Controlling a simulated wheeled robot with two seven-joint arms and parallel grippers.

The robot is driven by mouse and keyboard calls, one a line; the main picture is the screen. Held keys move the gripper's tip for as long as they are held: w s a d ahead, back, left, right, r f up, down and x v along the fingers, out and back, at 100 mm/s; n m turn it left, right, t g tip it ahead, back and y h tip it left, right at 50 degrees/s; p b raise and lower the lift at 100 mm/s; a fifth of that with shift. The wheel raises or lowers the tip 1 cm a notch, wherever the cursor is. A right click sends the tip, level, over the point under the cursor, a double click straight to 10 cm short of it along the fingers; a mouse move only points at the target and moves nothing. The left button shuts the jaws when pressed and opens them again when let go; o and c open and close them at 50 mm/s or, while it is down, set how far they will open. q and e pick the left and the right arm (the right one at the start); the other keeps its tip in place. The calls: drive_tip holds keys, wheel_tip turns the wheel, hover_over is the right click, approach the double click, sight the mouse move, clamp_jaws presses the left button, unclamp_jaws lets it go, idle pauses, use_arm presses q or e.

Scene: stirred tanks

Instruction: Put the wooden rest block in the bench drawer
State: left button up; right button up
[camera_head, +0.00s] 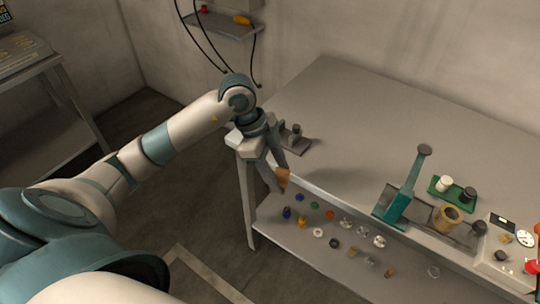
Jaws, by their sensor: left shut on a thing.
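My left gripper (274,172) is at the near left corner of the grey bench (345,115), in front of its front edge. It is shut on a small brown wooden block (283,178), the rest block by its look. The fingers hide part of the block. The block is held above the lower level (285,240) under the bench, which carries several small coloured and metallic parts. I cannot tell whether this level is a drawer or a fixed shelf, and no drawer is clearly visible. My right gripper is not in view.
A teal tool (402,200), a green tray (453,193) with small jars, a tan cup (447,216) and a pale control box (508,255) crowd the bench's right front. A dark bracket (294,138) stands near the left end. The bench's back middle is clear.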

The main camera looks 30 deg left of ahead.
use_arm(q)
drive_tip(key=s+d+f+n+t, duration=0.1)
drive_tip(key=s+d+f+n, duration=0.2)
drive_tip(key=d+f+n, duration=0.1)
drive_tip(key=shift+d+f+n+t+y, duration=0.15)
drive_tip(key=shift+f+n+t+y, duration=0.15)
drive_tip(key=shift+f, duration=0.5)
